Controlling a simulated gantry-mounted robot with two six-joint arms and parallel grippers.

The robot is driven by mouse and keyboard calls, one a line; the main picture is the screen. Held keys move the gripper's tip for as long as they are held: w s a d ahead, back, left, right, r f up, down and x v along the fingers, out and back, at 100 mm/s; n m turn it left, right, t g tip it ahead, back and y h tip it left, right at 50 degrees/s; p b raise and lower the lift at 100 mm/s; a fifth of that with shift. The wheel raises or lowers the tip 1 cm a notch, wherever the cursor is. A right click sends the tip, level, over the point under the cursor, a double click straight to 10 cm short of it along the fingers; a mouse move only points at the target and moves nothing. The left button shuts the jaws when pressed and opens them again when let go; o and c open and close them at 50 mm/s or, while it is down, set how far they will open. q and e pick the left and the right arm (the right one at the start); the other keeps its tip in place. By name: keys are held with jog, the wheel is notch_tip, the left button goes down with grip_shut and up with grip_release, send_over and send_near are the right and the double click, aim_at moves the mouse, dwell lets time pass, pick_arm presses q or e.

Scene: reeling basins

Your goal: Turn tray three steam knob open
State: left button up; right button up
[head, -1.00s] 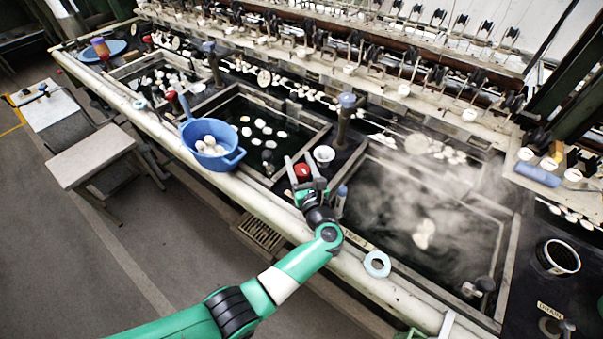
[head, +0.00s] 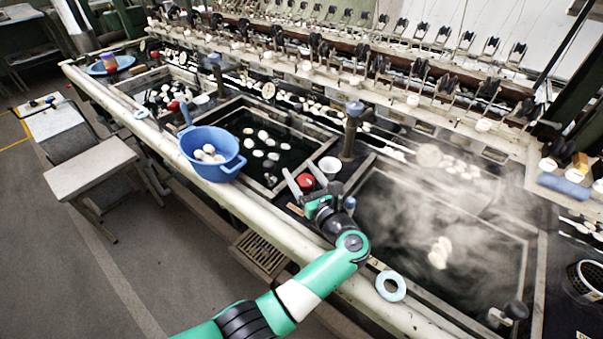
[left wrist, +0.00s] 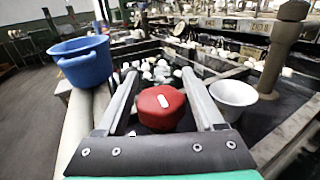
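A red knob (head: 306,181) with a white mark on top sits on the dark deck between two basins. My left gripper (head: 302,168) is open around it, one finger on each side. In the left wrist view the red knob (left wrist: 161,108) lies between the two spread grey fingers (left wrist: 160,72), close to the palm. Whether a finger touches it I cannot tell. A steaming basin (head: 362,193) with pale cocoons in dark water is to the right of the knob. My right gripper is not in view.
A white cup (head: 330,167) stands close to the right finger. A blue pan (head: 211,160) with cocoons sits on the front rail to the left. A grey post (head: 352,130) rises behind the cup. A pale blue ring (head: 391,286) lies on the front rail.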

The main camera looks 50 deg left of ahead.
pick_arm(q)
jog(key=shift+o, duration=0.8)
jog(key=shift+r, duration=0.25)
jog(key=s+d+r+p, duration=0.7)
jog(key=s+r+p, duration=0.2)
jog(key=s+r, duration=0.2)
jog(key=shift+s+d+r, duration=0.3)
jog(key=shift+s+r, duration=0.1)
jog(key=shift+r, duration=0.35)
